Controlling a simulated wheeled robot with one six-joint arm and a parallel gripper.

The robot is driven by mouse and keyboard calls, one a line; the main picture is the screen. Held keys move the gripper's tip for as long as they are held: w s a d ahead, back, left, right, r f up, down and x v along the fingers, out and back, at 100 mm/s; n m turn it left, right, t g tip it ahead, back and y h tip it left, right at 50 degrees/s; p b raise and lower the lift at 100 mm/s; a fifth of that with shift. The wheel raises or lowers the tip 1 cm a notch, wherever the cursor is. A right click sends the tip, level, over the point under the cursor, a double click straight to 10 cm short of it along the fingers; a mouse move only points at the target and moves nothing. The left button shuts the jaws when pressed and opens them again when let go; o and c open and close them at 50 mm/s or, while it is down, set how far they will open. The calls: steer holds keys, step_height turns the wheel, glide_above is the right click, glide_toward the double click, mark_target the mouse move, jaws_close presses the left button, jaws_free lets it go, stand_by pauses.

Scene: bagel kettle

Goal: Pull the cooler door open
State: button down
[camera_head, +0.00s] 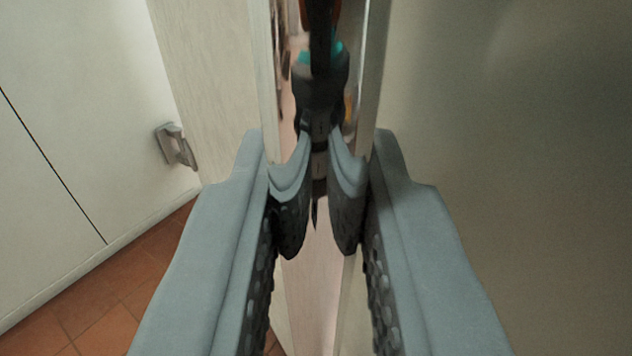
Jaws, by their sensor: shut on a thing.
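My gripper (318,165) is in the middle of the view, with one grey finger on each side of a tall, upright, shiny bar (312,290). It is shut on this bar, which looks like the cooler door's handle. The bar's face mirrors my fingers and a dark part of my arm. The cooler door (540,150) looks like the broad, smooth grey-beige panel filling the right side. The fingers hide parts of the bar's edges. I cannot tell from this close view whether the door stands ajar.
A pale, wood-grained panel (208,70) stands just left of the bar. Farther left is a white cabinet front (75,120) with a dark vertical seam, and a small grey bracket (176,146) sticks out near it. Reddish floor tiles (110,295) show clear at the lower left.

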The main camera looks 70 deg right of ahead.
steer(key=shift+f, duration=0.1)
steer(key=c, duration=1.4)
jaws_free()
steer(key=shift+a, duration=0.15)
steer(key=shift+v, duration=8.65)
